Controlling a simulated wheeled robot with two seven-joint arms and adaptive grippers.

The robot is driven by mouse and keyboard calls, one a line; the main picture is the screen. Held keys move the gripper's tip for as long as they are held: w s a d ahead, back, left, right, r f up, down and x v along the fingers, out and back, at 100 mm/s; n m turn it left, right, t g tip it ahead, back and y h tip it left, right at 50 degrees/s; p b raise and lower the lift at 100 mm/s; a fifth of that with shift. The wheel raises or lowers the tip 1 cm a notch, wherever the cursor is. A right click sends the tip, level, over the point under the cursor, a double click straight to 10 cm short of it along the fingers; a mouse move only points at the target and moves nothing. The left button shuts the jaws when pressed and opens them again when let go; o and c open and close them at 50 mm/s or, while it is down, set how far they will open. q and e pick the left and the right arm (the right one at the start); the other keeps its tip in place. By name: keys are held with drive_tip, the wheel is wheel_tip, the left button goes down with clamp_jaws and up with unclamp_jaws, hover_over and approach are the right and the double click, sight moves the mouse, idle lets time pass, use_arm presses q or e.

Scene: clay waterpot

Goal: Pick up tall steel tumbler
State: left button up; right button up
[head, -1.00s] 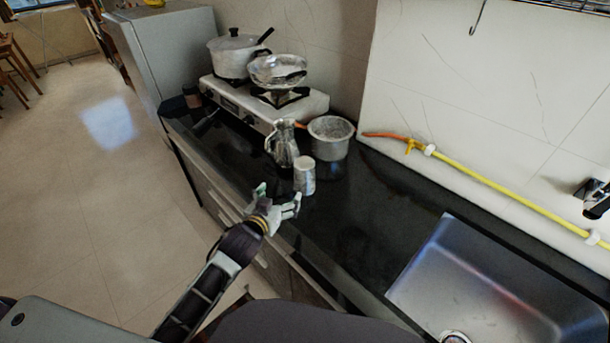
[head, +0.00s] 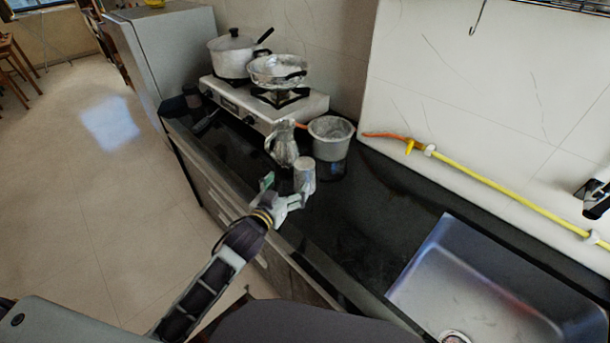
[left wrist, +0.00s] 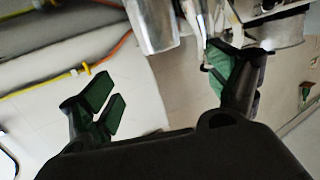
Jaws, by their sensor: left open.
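The tall steel tumbler (head: 304,174) stands upright on the dark counter, in front of a metal jug and a saucepan. It also shows at the top of the left wrist view (left wrist: 152,26), lying between the two finger directions and beyond the fingertips. My left gripper (head: 287,190) is open and empty, close to the near side of the tumbler, with its fingers pointing at it. In the left wrist view its green-padded fingers (left wrist: 158,80) are spread apart. Whether a finger touches the tumbler cannot be told. My right gripper is not in view.
The metal jug (head: 284,146) stands just behind the tumbler, and the saucepan (head: 331,138) is to its right. A stove (head: 262,105) with a pot (head: 234,58) and a pan (head: 277,70) is behind. A sink (head: 490,275) is at right. The counter between is clear.

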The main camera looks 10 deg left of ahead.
sight(302, 168)
use_arm(q)
drive_tip(key=shift+x, duration=4)
drive_tip(key=shift+w, duration=0.1)
drive_tip(key=shift+x, duration=2.5)
drive_tip(key=c, duration=1.2)
